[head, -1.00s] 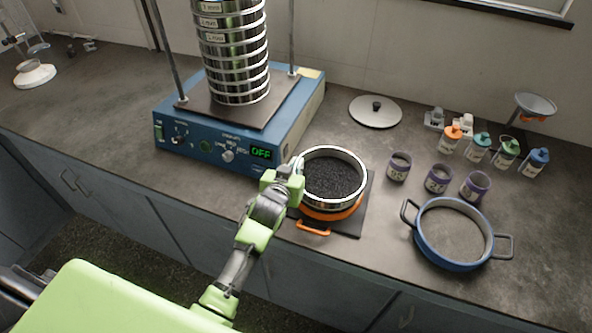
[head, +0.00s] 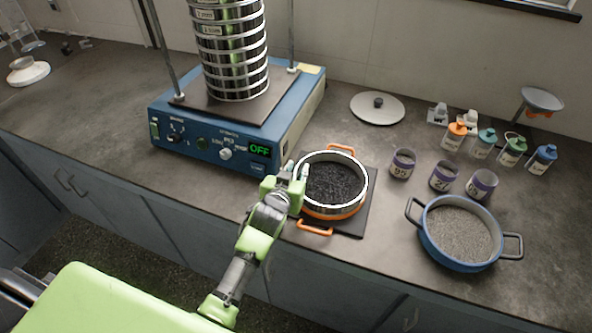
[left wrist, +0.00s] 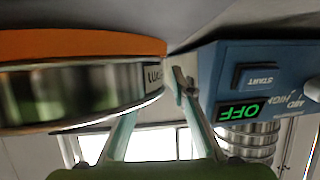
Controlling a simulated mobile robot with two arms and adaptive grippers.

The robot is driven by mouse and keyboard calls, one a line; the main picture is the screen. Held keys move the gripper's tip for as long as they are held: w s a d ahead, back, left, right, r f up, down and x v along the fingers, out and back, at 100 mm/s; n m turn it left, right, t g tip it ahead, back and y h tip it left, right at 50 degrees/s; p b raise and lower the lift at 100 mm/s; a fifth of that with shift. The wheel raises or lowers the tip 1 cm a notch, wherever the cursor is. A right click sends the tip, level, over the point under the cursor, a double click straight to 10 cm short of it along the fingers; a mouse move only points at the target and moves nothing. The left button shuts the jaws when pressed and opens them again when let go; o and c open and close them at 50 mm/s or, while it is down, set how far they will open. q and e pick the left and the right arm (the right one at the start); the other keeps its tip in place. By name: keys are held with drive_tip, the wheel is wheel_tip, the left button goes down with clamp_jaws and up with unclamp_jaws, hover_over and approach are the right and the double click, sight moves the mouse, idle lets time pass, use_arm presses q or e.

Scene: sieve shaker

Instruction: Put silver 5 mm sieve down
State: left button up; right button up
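The silver sieve (head: 361,190), holding dark grains, sits level on the orange pan (head: 331,215), its rim standing above it. In the left wrist view, turned upside down, its shiny wall (left wrist: 75,92) touches the orange band (left wrist: 80,43); its label is only partly readable. My left gripper (head: 297,170) is at the sieve's left rim, its fingertips spread on either side of the wall. In the left wrist view my left gripper (left wrist: 163,95) has one finger partly hidden by the sieve and the other outside with a small gap. My right gripper is not in view.
The blue shaker (head: 215,150) reads OFF and carries a sieve stack (head: 233,60), close left. A round lid (head: 377,107) lies behind. Purple-banded jars (head: 403,163) and a blue pan (head: 470,266) with grey grains stand right.

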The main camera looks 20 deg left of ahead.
use_arm(q)
drive_tip(key=shift+r, duration=0.25)
drive_tip(key=shift+s, duration=0.3)
drive_tip(key=v, duration=1.1)
drive_tip(key=shift+s+r, duration=0.1)
drive_tip(key=shift+s, duration=0.05)
